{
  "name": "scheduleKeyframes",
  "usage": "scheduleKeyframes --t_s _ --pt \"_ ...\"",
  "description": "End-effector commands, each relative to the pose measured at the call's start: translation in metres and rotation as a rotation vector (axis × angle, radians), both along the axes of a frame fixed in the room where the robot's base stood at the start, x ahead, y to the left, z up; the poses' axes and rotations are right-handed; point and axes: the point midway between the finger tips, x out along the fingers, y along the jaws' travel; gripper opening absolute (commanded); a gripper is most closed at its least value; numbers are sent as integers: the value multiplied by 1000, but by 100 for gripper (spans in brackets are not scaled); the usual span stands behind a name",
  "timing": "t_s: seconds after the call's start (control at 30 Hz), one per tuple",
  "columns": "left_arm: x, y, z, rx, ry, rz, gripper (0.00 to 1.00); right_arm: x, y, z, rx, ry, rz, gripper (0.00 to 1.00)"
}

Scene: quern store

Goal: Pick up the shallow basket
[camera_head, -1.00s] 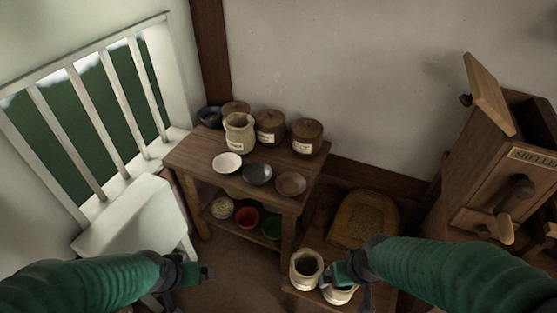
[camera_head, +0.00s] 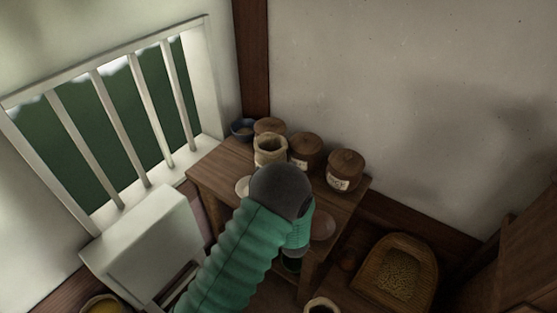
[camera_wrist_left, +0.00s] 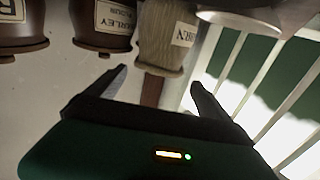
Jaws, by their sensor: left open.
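A shallow tan basket (camera_head: 428,284) with a rounded back rim and grain in it sits low at the right, beside the wooden table. My left arm reaches up from the bottom over the table, to the left of the basket and apart from it. Its gripper is hidden behind the wrist in the head view. In the left wrist view my left gripper (camera_wrist_left: 158,78) is open, with nothing seen between its fingers. A pale sack (camera_wrist_left: 165,40) with a label stands beyond the fingertips. The basket does not show in the wrist view. My right gripper is not in view.
The wooden table (camera_head: 212,172) holds lidded brown jars (camera_head: 345,172), the pale sack (camera_head: 270,150), a blue bowl (camera_head: 242,129) and other bowls partly hidden by my arm. A white chair-like piece (camera_head: 145,240) stands left. An open jar (camera_head: 321,306) is at the bottom edge.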

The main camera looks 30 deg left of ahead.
Motion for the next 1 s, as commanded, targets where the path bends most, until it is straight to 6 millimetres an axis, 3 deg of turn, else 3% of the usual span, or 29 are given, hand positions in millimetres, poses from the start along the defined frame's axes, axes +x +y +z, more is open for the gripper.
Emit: scheduleKeyframes --t_s 0.23,0.47,0.73,1.0 --pt "44 38 -2 -1 1 -1 92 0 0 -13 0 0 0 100" --pt "56 48 0 0 1 -2 92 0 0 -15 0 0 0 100" --pt "89 77 4 -1 2 -1 92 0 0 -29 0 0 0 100" --pt "93 79 7 -1 2 -3 89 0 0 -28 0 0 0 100"
